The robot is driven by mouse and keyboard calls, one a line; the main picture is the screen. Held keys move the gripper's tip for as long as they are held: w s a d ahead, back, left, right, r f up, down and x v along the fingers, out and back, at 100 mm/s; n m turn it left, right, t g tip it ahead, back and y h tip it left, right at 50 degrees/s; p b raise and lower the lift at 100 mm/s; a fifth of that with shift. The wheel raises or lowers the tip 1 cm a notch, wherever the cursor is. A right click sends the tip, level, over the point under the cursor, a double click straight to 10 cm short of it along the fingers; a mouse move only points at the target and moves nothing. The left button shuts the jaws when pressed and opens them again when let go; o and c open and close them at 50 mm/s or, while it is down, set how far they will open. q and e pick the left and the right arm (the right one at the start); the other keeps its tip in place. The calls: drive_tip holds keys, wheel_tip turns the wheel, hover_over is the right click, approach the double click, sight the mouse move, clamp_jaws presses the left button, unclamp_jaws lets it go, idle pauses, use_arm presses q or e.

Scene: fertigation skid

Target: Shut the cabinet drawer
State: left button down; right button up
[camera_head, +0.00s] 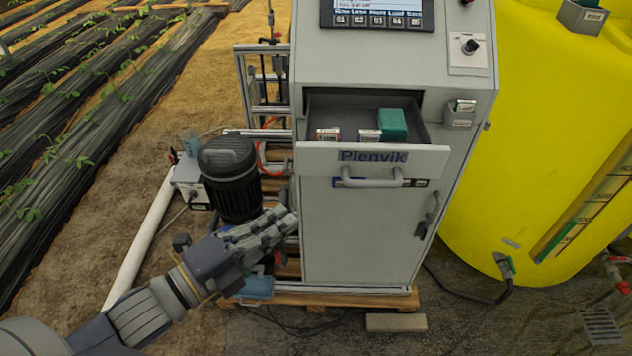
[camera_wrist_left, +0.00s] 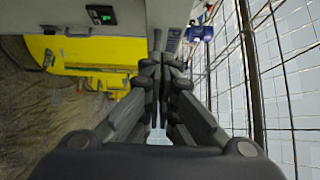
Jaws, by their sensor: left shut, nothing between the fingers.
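The grey cabinet (camera_head: 365,235) stands in the middle of the head view. Its drawer (camera_head: 425,160) is pulled out, with a bar handle (camera_head: 370,178) on its front. Inside the drawer lie a green box (camera_head: 392,124) and two small boxes (camera_head: 328,134). My left gripper (camera_head: 286,217) is shut and empty, beside the cabinet's left edge, below and left of the drawer front. In the left wrist view the closed fingers (camera_wrist_left: 157,65) point towards a grey surface. Whether they touch the cabinet cannot be told. My right gripper is not in view.
A dark motor (camera_head: 230,178) and a metal frame stand left of the cabinet. A big yellow tank (camera_head: 545,120) is on the right. The cabinet stands on a wooden pallet (camera_head: 290,298); a loose block (camera_head: 396,322) lies in front. The space before the drawer front looks clear.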

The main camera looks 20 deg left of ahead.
use_arm(q)
drive_tip(key=p, duration=0.4)
approach(338, 167)
drive_tip(key=x, duration=0.4)
drive_tip(key=shift+w, duration=0.15)
drive_tip(key=shift+d, duration=0.1)
